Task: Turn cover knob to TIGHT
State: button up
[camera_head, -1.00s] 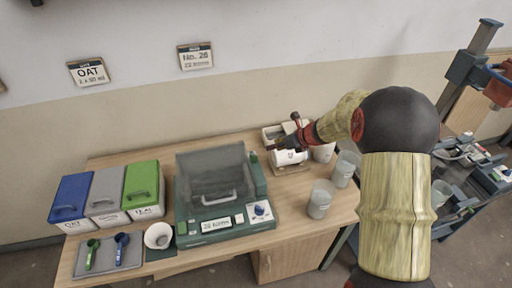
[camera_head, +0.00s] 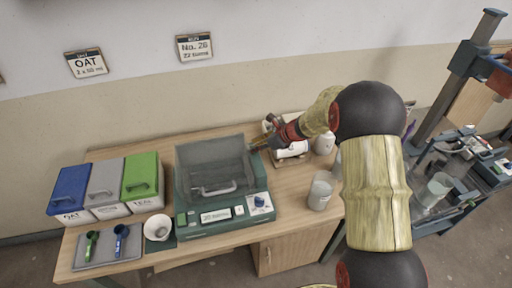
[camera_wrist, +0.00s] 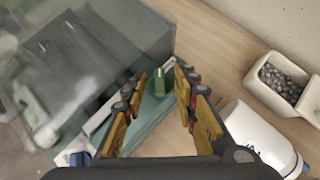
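The machine (camera_head: 222,238) is a green box with a clear grey cover (camera_head: 210,165) that has a pale handle. The cover looks lowered. A small green knob (camera_wrist: 160,84) stands on the machine's right-hand ledge in the wrist view. A blue dial (camera_head: 259,201) sits at the right of the front panel, and it also shows in the wrist view (camera_wrist: 78,158). My gripper (camera_head: 254,147) is at the cover's right side. In the wrist view my gripper (camera_wrist: 160,75) is open, its fingers on either side of the green knob, with no contact visible. I cannot read any TIGHT mark.
A white bottle (camera_wrist: 258,140) lies right of my gripper, near a white container of dark pellets (camera_wrist: 280,80). A clear beaker (camera_head: 320,190) stands right of the machine. Lidded bins (camera_head: 105,190) and a scoop tray (camera_head: 105,252) are at left.

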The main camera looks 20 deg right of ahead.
jog(key=shift+c, duration=1)
jog(key=shift+f, duration=0.1)
grip_shut()
